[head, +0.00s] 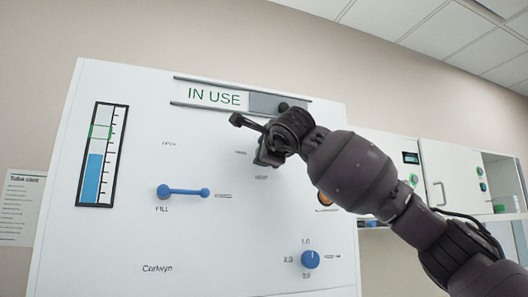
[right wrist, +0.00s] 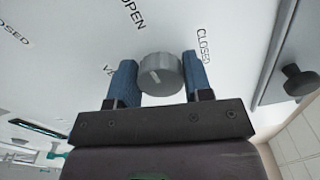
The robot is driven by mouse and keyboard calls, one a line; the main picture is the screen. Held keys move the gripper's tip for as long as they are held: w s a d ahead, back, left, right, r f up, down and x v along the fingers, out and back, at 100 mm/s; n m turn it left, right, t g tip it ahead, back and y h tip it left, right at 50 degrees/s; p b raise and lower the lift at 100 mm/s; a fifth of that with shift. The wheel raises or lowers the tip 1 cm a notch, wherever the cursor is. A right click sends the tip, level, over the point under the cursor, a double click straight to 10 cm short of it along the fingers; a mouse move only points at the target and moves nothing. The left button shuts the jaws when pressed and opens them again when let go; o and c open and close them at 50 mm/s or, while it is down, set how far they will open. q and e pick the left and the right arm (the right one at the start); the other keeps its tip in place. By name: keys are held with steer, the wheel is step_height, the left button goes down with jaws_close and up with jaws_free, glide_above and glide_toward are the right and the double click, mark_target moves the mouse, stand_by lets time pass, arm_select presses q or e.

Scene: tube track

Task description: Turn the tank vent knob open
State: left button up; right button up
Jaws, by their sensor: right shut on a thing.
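The tank vent knob (right wrist: 160,74) is a grey round knob on the white panel (head: 115,240). In the right wrist view it sits between the blue fingers of my right gripper (right wrist: 158,80), which is shut on it. A short pale mark shows on its face; I cannot tell which word it points at. OPEN and CLOSED are printed on the panel beyond the knob. In the head view my right gripper (head: 266,155) is at the panel above the VENT label, and it hides the knob. My left gripper is not in view.
An IN USE sign (head: 214,96) with a grey slider and dark knob is above my gripper. The blue FILL lever (head: 184,191) is to the left, near a blue level gauge (head: 102,155). A blue dial (head: 310,259) is lower right. An orange part is partly behind my arm.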

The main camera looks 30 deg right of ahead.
steer(key=o, duration=0.9)
steer(key=shift+b+v, duration=1.45)
steer(key=shift+v, duration=4)
steer(key=shift+a, duration=0.1)
